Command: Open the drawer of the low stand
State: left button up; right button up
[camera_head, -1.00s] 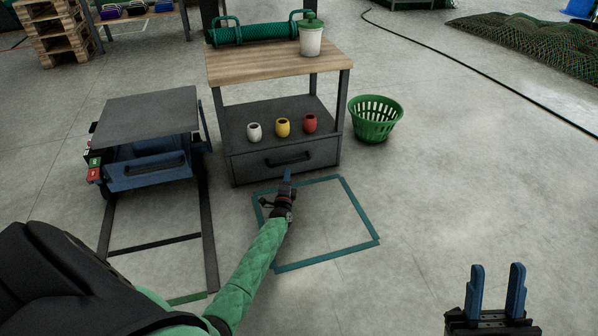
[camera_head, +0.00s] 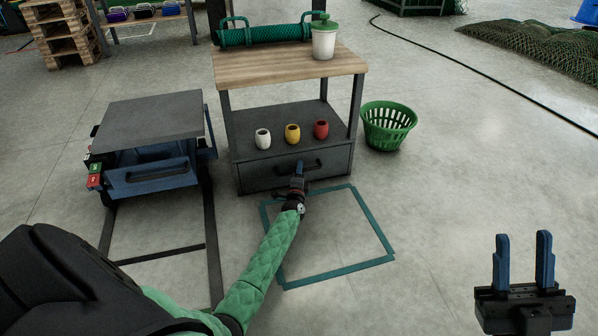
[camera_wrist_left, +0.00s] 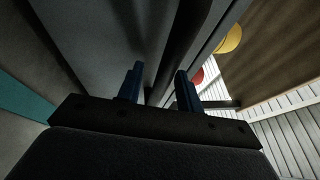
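The low stand has a wooden top (camera_head: 290,66) and a grey drawer (camera_head: 262,178) under its lower shelf. The drawer looks shut, with its front flush. Its dark bar handle (camera_head: 316,163) is partly hidden behind my left gripper (camera_head: 298,168), which is at the drawer front. In the left wrist view my left gripper's two blue fingers (camera_wrist_left: 160,78) are apart. The dark handle bar (camera_wrist_left: 185,45) runs between or just beyond their tips; contact cannot be told. My right gripper (camera_head: 523,250) is open and empty at the lower right, away from the stand.
White, yellow and red cups (camera_head: 292,134) stand on the lower shelf (camera_head: 285,115). A lidded container (camera_head: 323,42) and green roll (camera_head: 265,35) are on top. A green basket (camera_head: 387,126) is at right, a blue cart (camera_head: 150,175) at left.

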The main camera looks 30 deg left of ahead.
pick_arm(q)
grip_shut()
dwell(0.4)
